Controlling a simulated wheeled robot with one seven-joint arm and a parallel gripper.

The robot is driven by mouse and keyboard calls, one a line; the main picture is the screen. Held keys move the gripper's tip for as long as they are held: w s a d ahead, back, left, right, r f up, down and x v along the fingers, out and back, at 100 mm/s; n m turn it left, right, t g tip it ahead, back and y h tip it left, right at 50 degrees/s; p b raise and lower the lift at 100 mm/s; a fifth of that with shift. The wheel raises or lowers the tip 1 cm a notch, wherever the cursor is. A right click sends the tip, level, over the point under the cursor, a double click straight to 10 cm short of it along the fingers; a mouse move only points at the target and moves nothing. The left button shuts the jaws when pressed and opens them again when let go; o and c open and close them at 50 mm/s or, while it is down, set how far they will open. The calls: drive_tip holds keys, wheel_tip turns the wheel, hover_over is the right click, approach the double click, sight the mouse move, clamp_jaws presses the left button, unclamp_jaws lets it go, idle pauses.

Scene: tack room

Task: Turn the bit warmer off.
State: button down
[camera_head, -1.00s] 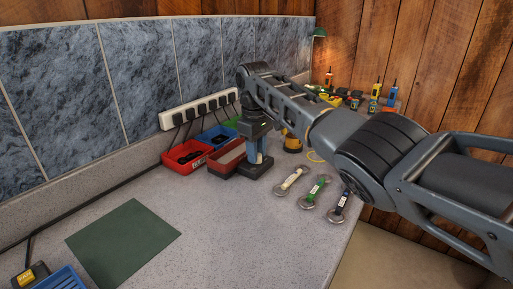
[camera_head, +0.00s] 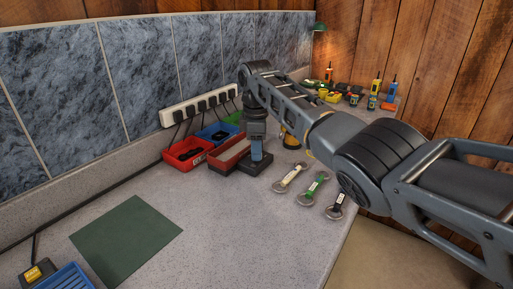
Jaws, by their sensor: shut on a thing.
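My gripper (camera_head: 257,153) points down at the back of the counter, over a low dark box (camera_head: 257,167). It is shut on a small blue-grey piece at the top of this box; the arm and the small size hide whether the piece belongs to the box. I cannot tell for certain which object is the bit warmer; the dark box under my gripper may be it. No switch or lamp state can be made out.
Red (camera_head: 187,153), blue (camera_head: 215,134) and green bins stand left of the gripper, below a plug strip (camera_head: 197,107). Three ringed tools with white, green and dark handles (camera_head: 313,188) lie to the right. Bottles (camera_head: 375,92) stand at the far end. A green mat (camera_head: 127,240) lies in front.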

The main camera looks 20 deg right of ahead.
idle(0.4)
drive_tip(key=c, duration=0.8)
unclamp_jaws()
drive_tip(key=shift+r, duration=0.1)
drive_tip(key=shift+s+a+r+b, duration=0.1)
drive_tip(key=shift+r+b, duration=0.2)
drive_tip(key=shift+r, duration=1.6)
drive_tip(key=shift+s+r+b, duration=0.1)
drive_tip(key=shift+r+b, duration=0.15)
drive_tip(key=shift+r, duration=1.65)
